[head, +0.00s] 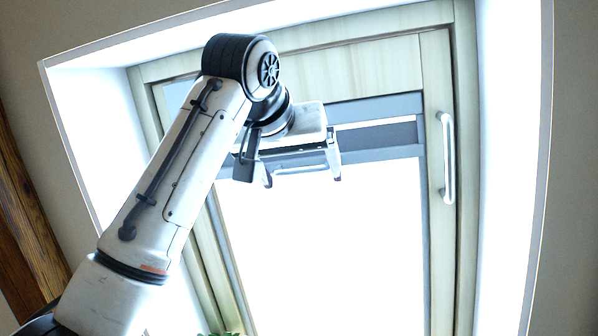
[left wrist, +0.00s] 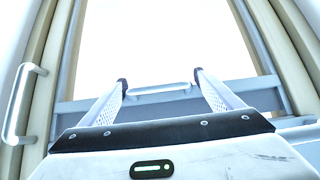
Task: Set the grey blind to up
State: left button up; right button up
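The grey blind (head: 388,136) shows in the head view as a grey band near the top of the bright window, right of my gripper. In the left wrist view its grey bar (left wrist: 258,92) crosses the window, with a small pale handle (left wrist: 160,89) at the middle. My left gripper (head: 302,180) is in front of the blind and hides part of it. Its fingers are wide apart and empty. In the left wrist view the left gripper (left wrist: 160,78) has one fingertip near each end of the handle; contact cannot be told. My right gripper is out of view.
A pale wooden frame (head: 465,200) surrounds the window, with a white vertical handle (head: 447,158) on its right side. Deep white reveals (head: 505,180) stand around it. The glass below the blind is clear of objects. A bit of green plant (head: 222,333) shows at the bottom.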

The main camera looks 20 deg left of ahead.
pick_arm(q)
jog(key=shift+s+d, duration=0.1)
jog(key=shift+s+f, duration=0.1)
jog(key=shift+s, duration=0.2)
jog(key=s+d+b, duration=0.1)
jog(key=s+b, duration=0.2)
jog(key=s, duration=0.6)
jog(key=shift+s+d, duration=0.2)
jog(key=shift+d, duration=0.05)
